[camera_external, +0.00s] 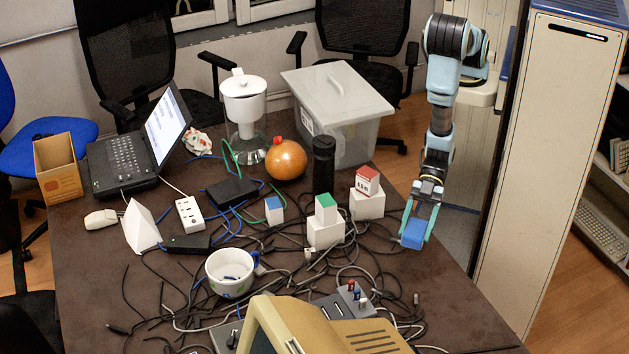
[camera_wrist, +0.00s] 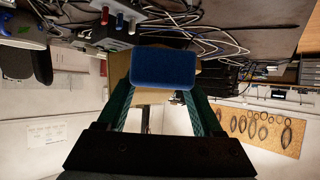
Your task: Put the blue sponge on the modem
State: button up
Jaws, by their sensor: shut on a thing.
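My gripper (camera_external: 420,218) is shut on the blue sponge (camera_external: 412,236) and holds it over the right side of the table. In the wrist view the blue sponge (camera_wrist: 163,68) sits between the two green fingers of my gripper (camera_wrist: 163,84). Two flat black boxes lie left of the middle of the table among blue cables: one farther back (camera_external: 232,191) and one nearer (camera_external: 187,243). Either could be the modem; I cannot tell which. Both are apart from the sponge, and their tops look bare.
White blocks (camera_external: 367,204) stand just left of my gripper. A black cylinder (camera_external: 323,165), an orange ball (camera_external: 286,160), a lidded clear bin (camera_external: 350,125) and a pitcher (camera_external: 245,100) stand behind. A white bowl (camera_external: 230,274) and many loose cables cover the front. A tall cabinet (camera_external: 550,150) is right.

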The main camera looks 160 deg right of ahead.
jog(key=w+d+f+m+g+h+b, duration=0.1)
jog(key=w+d+m+h+b, duration=0.4)
jog(key=d, duration=0.6)
jog(key=w+d+f+m+g+h+b, duration=0.15)
jog(key=w+d+b, duration=0.35)
jog(key=d, duration=0.7)
jog(key=w+d+f+m+g+h+b, duration=0.25)
jog(key=d+b, duration=0.45)
jog(key=d, duration=0.4)
jog(key=s+d+r+m+g+h, duration=0.1)
jog(key=s+d+m, duration=0.1)
jog(key=s+d, duration=0.4)
jog(key=s+d+r+m+g+h, duration=0.15)
jog(key=s+d, duration=0.25)
jog(key=d, duration=0.4)
jog(key=m+g, duration=0.5)
send_over(231, 187)
notch_tip(231, 187, down, 4)
jog(key=shift+r+p, duration=0.25)
jog(key=shift+p, duration=0.15)
jog(key=shift+w+a+f, duration=0.1)
jog(key=shift+f, duration=2.15)
jog(key=shift+f, duration=0.1)
